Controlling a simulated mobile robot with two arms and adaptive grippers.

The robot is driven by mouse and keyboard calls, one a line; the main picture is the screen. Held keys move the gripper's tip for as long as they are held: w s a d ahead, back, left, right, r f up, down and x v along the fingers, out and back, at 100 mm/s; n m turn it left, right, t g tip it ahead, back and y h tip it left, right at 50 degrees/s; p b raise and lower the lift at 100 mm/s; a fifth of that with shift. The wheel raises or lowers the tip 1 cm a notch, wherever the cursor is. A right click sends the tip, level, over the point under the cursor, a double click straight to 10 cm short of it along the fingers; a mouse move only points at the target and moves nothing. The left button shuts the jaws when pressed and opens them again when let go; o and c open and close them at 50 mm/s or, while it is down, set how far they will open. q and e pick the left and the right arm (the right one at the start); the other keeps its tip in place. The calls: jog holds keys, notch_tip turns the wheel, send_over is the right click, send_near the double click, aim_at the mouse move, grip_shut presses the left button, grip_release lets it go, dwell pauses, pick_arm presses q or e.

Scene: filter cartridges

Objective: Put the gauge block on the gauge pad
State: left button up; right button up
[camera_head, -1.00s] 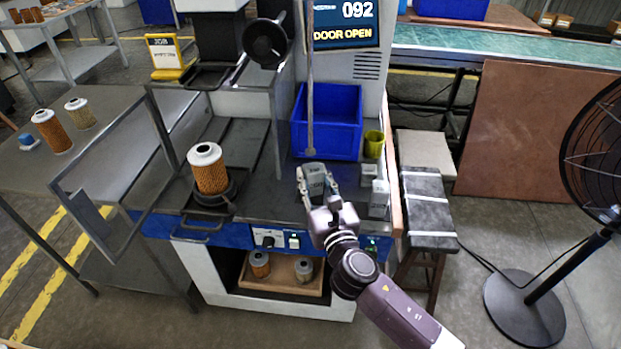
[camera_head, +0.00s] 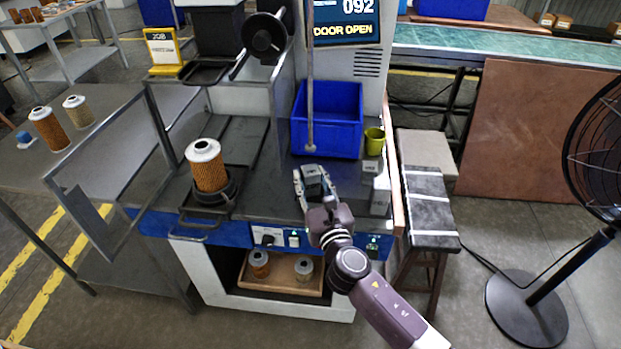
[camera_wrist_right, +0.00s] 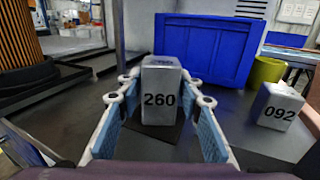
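A grey gauge block marked 260 (camera_wrist_right: 160,98) stands upright on a dark square patch (camera_wrist_right: 150,134) that looks like the gauge pad, in the right wrist view. In the head view the block (camera_head: 314,187) is on the machine's dark worktop, partly hidden by my right gripper (camera_head: 313,180). The right gripper's blue-padded fingers (camera_wrist_right: 162,118) are spread on both sides of the block, with gaps to it. A second grey block, marked 092 (camera_wrist_right: 279,106), stands apart to the right. My left gripper is not in view.
A blue bin (camera_head: 327,120) and a yellow-green cup (camera_head: 374,142) stand behind the gripper. Another grey block (camera_head: 380,197) is near the worktop's right edge. An orange filter cartridge (camera_head: 207,166) stands in a holder to the left. The display (camera_head: 346,22) reads 092 and DOOR OPEN.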

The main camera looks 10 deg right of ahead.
jog(key=shift+o, duration=1)
jog(key=shift+r, duration=0.2)
jog(key=s+d, duration=0.1)
jog(key=s, duration=1.1)
jog(key=shift+d, duration=0.15)
